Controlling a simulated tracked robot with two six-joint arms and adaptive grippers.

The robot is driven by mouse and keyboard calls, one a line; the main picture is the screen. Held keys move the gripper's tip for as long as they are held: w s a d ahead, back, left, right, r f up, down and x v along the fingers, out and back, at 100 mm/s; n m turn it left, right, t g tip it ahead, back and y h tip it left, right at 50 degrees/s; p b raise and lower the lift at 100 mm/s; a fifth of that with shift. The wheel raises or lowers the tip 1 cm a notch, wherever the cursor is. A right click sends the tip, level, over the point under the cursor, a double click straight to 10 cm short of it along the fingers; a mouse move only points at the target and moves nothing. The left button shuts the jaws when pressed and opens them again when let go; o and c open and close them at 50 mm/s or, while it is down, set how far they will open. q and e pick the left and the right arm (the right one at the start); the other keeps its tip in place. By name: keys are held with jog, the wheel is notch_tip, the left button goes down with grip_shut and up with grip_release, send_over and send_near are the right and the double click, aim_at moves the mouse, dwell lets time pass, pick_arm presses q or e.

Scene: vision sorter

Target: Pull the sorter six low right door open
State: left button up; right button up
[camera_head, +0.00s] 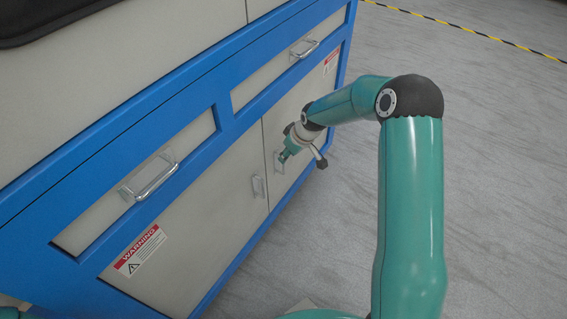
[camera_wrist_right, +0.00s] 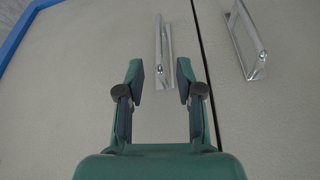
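The sorter's low right door (camera_head: 292,112) is a pale grey panel in a blue frame and looks closed. Its metal handle (camera_head: 278,162) stands beside the seam between the two low doors. In the right wrist view this handle (camera_wrist_right: 163,48) lies just beyond the fingertips, in line with the gap between them. The door (camera_wrist_right: 75,90) fills the left of that view. My right gripper (camera_head: 285,153) is at the handle; its fingers (camera_wrist_right: 162,78) are open and hold nothing. From these views I cannot tell whether the fingers flank the handle. My left gripper is not in view.
The neighbouring low door (camera_head: 200,225) has its own handle (camera_head: 258,187), close across the seam. Drawers with bar handles (camera_head: 150,180) (camera_head: 304,48) sit above the doors. Open grey floor (camera_head: 500,170) lies to the right, with black-yellow tape (camera_head: 480,34) farther back.

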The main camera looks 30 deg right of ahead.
send_over(284, 173)
jog(key=f, duration=0.3)
jog(key=f+b, duration=0.1)
jog(key=f, duration=0.1)
jog(key=shift+w+d+f, duration=0.1)
jog(key=shift+w+f, duration=0.2)
jog(key=shift+f, duration=0.05)
grip_shut()
